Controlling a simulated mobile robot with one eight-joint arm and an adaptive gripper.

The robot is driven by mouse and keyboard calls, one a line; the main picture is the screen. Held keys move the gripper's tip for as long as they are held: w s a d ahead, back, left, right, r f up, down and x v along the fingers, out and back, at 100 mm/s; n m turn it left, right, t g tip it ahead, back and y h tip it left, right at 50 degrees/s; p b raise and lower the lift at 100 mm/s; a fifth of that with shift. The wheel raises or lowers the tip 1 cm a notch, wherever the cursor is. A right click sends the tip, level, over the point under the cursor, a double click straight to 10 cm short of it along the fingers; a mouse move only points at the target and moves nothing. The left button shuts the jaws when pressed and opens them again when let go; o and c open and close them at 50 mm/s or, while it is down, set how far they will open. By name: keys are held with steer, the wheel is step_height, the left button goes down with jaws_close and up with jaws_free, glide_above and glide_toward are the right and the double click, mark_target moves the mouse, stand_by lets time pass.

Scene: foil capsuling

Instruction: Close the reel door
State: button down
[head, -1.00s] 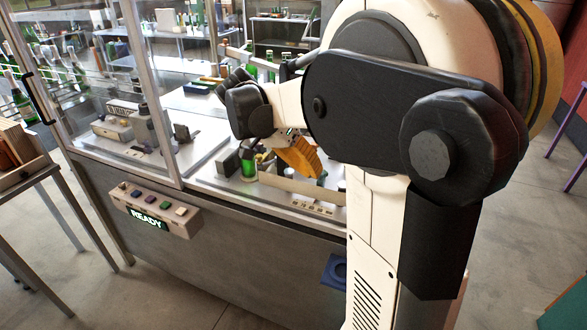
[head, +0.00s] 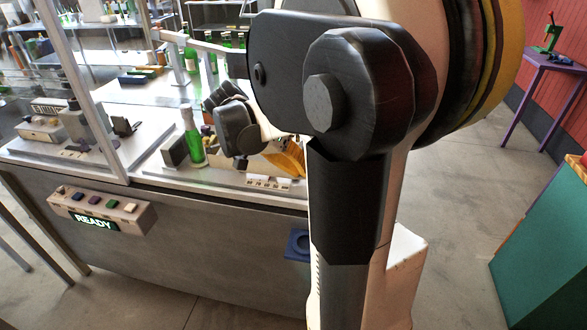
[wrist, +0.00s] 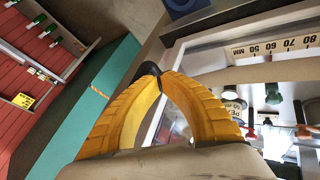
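My gripper (wrist: 150,72) has yellow ribbed fingers whose dark tips meet in the wrist view, with nothing seen between them. In the head view its yellow fingers (head: 288,160) show low over the front right of the bench, partly hidden by my arm. A pale-framed panel with a millimetre scale (wrist: 268,48) lies to the right of the fingertips in the wrist view. I cannot tell whether it belongs to the reel door. No reel door can be clearly picked out in the head view; my arm hides the bench's right part.
A green bottle (head: 192,138) stands on the bench beside a dark block (head: 174,150). A button box with a lit READY sign (head: 95,221) and a blue bracket (head: 298,245) are on the bench front. A teal cabinet (head: 545,245) stands right, with open floor between.

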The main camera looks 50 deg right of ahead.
steer(key=s, duration=0.1)
steer(key=s+d, duration=0.1)
steer(key=s, duration=0.1)
steer(key=s+d+p, duration=0.1)
steer(key=shift+s, duration=0.35)
